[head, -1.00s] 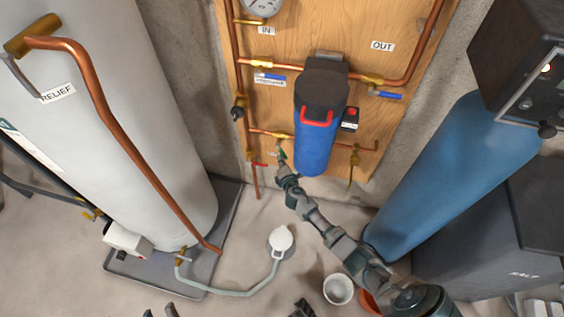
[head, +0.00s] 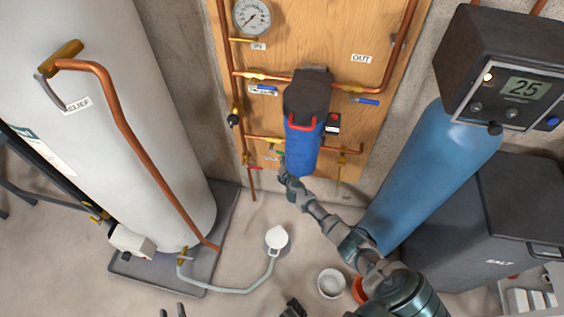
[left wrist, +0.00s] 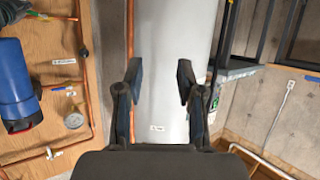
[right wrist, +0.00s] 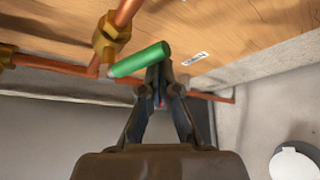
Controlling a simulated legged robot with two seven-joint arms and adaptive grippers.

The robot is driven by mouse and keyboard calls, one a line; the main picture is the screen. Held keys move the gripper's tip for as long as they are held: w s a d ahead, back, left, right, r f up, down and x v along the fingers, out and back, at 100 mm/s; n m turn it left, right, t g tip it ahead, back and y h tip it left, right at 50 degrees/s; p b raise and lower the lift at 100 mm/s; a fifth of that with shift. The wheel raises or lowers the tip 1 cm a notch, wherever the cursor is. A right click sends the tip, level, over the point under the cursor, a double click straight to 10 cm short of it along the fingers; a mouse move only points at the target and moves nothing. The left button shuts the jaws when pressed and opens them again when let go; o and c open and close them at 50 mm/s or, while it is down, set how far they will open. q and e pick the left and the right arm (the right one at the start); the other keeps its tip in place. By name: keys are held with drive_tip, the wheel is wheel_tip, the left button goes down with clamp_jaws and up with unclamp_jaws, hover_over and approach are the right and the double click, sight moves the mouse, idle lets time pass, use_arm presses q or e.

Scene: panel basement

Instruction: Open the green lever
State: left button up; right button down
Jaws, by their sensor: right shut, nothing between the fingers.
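The green lever (right wrist: 140,60) shows large in the right wrist view, lying slanted across just ahead of my right fingertips (right wrist: 163,75). The fingers are shut with nothing between them. Their tips overlap the lever in the picture; I cannot tell whether they touch it. In the head view the lever is a small green spot (head: 280,154) on the lower pipe, left of the blue filter housing, with my right gripper (head: 282,166) right at it. My left gripper (head: 172,310) is at the bottom edge, far from the lever; in the left wrist view its fingers (left wrist: 158,85) are open and empty.
The blue filter housing (head: 302,148) hangs close beside the lever. A red-handled valve (head: 253,168) sits to its lower left, and brass fittings (right wrist: 108,38) are near. The white tank (head: 150,120) stands left, the blue cylinder (head: 430,175) right. A white bucket (head: 332,283) is on the floor.

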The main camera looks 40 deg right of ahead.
use_arm(q)
drive_tip(key=shift+s+a+f+g, duration=0.35)
drive_tip(key=shift+a+f+g, duration=0.05)
drive_tip(key=shift+a+f, duration=0.1)
use_arm(e)
drive_tip(key=shift+a+r, duration=0.1)
drive_tip(key=shift+r, duration=0.35)
use_arm(q)
drive_tip(key=shift+d, duration=0.1)
drive_tip(key=shift+w, duration=0.1)
drive_tip(key=shift+d, duration=0.1)
use_arm(e)
drive_tip(key=s+a, duration=0.5)
drive_tip(key=s, duration=0.7)
